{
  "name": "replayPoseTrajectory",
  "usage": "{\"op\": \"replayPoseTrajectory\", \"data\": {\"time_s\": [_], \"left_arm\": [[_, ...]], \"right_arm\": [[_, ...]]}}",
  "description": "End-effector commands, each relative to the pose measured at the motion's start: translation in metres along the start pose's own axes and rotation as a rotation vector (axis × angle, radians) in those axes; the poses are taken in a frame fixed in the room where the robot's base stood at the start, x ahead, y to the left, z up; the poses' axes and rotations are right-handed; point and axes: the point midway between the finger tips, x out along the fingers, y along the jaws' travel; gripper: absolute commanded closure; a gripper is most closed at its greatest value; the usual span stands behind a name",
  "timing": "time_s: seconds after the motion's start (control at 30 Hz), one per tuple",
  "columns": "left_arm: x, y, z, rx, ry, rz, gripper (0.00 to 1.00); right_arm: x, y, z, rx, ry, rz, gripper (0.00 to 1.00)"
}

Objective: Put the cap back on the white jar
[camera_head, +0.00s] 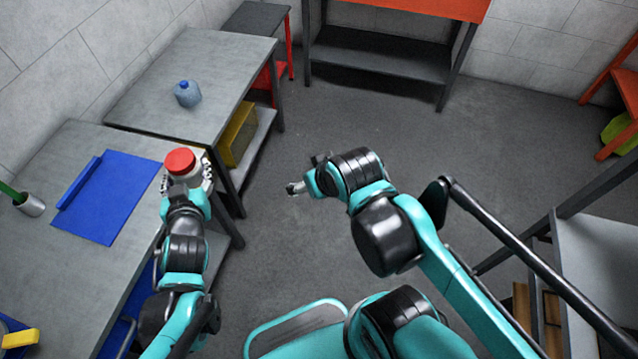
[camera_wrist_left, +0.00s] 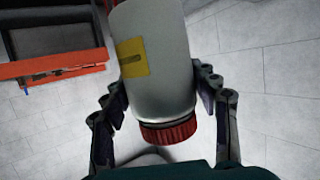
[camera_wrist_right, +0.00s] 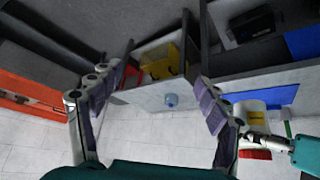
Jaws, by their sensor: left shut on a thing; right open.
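My left gripper (camera_head: 187,178) is shut on the white jar (camera_head: 196,158) and holds it at the right edge of the near table. The jar carries a yellow label in the left wrist view (camera_wrist_left: 160,60). The red cap (camera_head: 180,161) sits on the jar's mouth; it also shows in the left wrist view (camera_wrist_left: 168,132). I cannot tell how firmly it is seated. My right gripper (camera_head: 297,188) is open and empty over the floor, well apart from the jar. In the right wrist view, the jar (camera_wrist_right: 250,108) and red cap (camera_wrist_right: 256,154) show at the right.
A blue mat (camera_head: 112,200) lies on the near grey table (camera_head: 65,152). A metal cup (camera_head: 32,205) with a green item stands at its left. A blue bottle (camera_head: 187,95) stands on the far table (camera_head: 225,65). A yellow box (camera_head: 238,135) is on the shelf below. The middle floor is clear.

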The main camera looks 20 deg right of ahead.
Motion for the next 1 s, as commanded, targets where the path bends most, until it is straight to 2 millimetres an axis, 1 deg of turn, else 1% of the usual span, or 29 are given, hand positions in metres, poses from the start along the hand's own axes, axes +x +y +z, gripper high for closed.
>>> {"op": "replayPoseTrajectory", "data": {"time_s": [0.03,0.13,0.47,0.53,0.57,0.67,0.7,0.83,0.9,1.0], "left_arm": [[0.000,0.000,-0.001,0.000,0.001,0.000,1.00],[0.000,0.000,-0.001,0.000,0.001,0.000,1.00],[0.000,0.000,-0.001,0.000,0.002,0.000,1.00],[0.003,-0.004,0.000,-0.005,-0.002,-0.014,1.00],[0.005,-0.008,0.001,-0.009,-0.007,-0.029,1.00],[0.019,-0.033,0.004,-0.041,-0.021,-0.118,1.00],[0.025,-0.045,0.005,-0.057,-0.024,-0.165,1.00],[0.038,-0.083,0.008,-0.106,-0.016,-0.300,1.00],[0.041,-0.096,0.009,-0.124,-0.007,-0.347,1.00],[0.042,-0.103,0.009,-0.136,0.001,-0.376,1.00]], "right_arm": [[0.003,0.004,0.008,0.015,0.013,0.006,0.24],[0.007,0.007,0.016,0.033,0.027,0.013,0.24],[0.007,0.008,0.017,0.037,0.031,0.014,0.24],[0.007,0.007,0.017,0.037,0.031,0.014,0.24],[0.007,0.007,0.017,0.037,0.031,0.014,0.24],[0.007,0.007,0.017,0.037,0.030,0.014,0.24],[0.007,0.007,0.017,0.036,0.030,0.014,0.24],[0.007,0.007,0.017,0.036,0.030,0.014,0.24],[0.007,0.007,0.017,0.036,0.030,0.014,0.24],[0.007,0.007,0.017,0.036,0.030,0.014,0.24]]}}
